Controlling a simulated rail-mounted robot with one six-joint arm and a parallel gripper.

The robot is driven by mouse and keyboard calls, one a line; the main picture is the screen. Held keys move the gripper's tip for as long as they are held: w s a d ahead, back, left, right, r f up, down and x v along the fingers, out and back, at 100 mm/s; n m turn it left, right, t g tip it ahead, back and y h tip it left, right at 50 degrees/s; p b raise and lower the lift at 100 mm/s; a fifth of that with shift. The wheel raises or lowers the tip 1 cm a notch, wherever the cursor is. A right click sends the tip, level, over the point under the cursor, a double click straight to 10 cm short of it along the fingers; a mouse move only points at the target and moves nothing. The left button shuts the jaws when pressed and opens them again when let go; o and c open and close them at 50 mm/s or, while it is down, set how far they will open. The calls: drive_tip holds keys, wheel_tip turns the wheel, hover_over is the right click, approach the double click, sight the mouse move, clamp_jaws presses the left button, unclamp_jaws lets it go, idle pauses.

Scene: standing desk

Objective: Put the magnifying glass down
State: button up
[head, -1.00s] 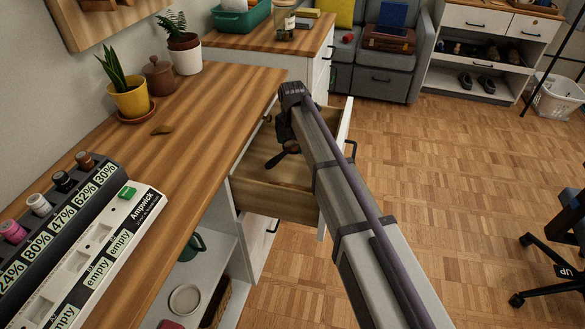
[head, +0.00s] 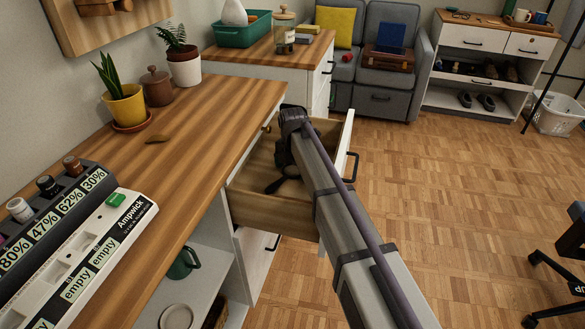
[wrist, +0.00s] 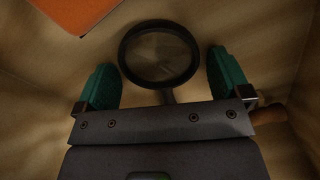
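The magnifying glass, with a black rim and dark handle, shows in the wrist view (wrist: 158,53) on the pale wooden bottom of the open drawer. In the head view its dark shape (head: 275,187) shows inside the drawer (head: 262,211), beside my arm. My gripper (wrist: 160,80) has its two teal finger pads wide apart, one on each side of the glass, with a gap at both. Part of the handle is hidden under the gripper body. In the head view my arm hides the fingers.
An orange item (wrist: 75,12) lies at the upper left of the wrist view. A brown object (wrist: 268,115) is partly hidden at the right. The drawer walls stand close around my gripper. The wooden desktop (head: 190,140) beside the drawer holds a yellow plant pot (head: 126,107) and a charging rack (head: 85,262).

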drive_tip(key=shift+o, duration=0.3)
wheel_tip(320, 180, up, 12)
drive_tip(key=p, duration=1.2)
drive_tip(key=shift+r, duration=0.2)
